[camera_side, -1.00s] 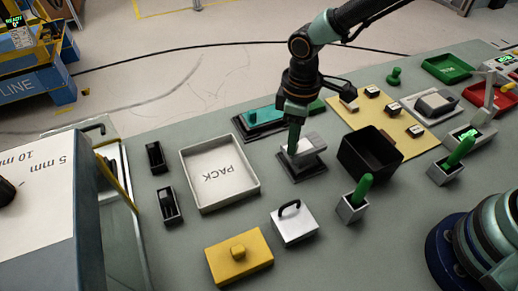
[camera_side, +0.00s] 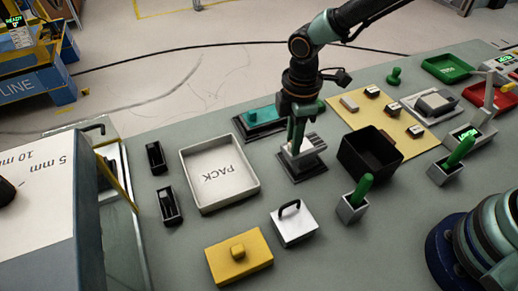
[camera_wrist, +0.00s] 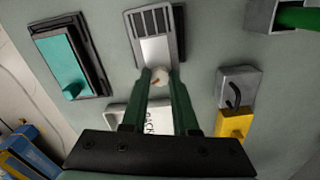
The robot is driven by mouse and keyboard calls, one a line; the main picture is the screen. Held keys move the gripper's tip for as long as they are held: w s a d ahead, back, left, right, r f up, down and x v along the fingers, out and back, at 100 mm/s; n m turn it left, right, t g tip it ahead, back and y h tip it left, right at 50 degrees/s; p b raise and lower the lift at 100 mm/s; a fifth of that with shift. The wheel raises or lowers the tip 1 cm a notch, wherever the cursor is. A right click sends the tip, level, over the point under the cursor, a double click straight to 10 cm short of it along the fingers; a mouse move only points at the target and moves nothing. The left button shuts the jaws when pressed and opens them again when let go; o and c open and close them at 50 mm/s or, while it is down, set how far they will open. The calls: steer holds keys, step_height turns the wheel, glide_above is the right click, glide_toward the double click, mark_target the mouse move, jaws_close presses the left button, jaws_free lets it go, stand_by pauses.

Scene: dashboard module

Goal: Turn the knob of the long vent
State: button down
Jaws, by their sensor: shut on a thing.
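The long vent (camera_side: 308,165) is a pale grey unit with slats on a dark base, in the middle of the bench. In the wrist view the vent (camera_wrist: 158,48) shows its slatted top and plain lighter lower plate. Its small round whitish knob (camera_wrist: 161,77) with an orange mark is at the near end of that plate. My gripper (camera_side: 296,151) points down at the vent with its green fingers. In the wrist view my gripper (camera_wrist: 160,74) is shut on the knob, one finger at each side. The side view hides the knob behind the fingers.
A teal-faced unit (camera_side: 262,116) stands behind left of the vent, and a white PACK tray (camera_side: 186,176) to its left. A black open bin (camera_side: 371,165) is close on the right. A silver handled block (camera_side: 294,230) and yellow block (camera_side: 239,266) lie in front.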

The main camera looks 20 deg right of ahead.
steer(key=n, duration=0.5)
steer(key=shift+n, duration=0.3)
steer(key=n, duration=0.5)
steer(key=shift+n, duration=0.4)
steer(key=c, duration=0.7)
jaws_free()
steer(key=shift+o, duration=0.2)
step_height(320, 180, up, 12)
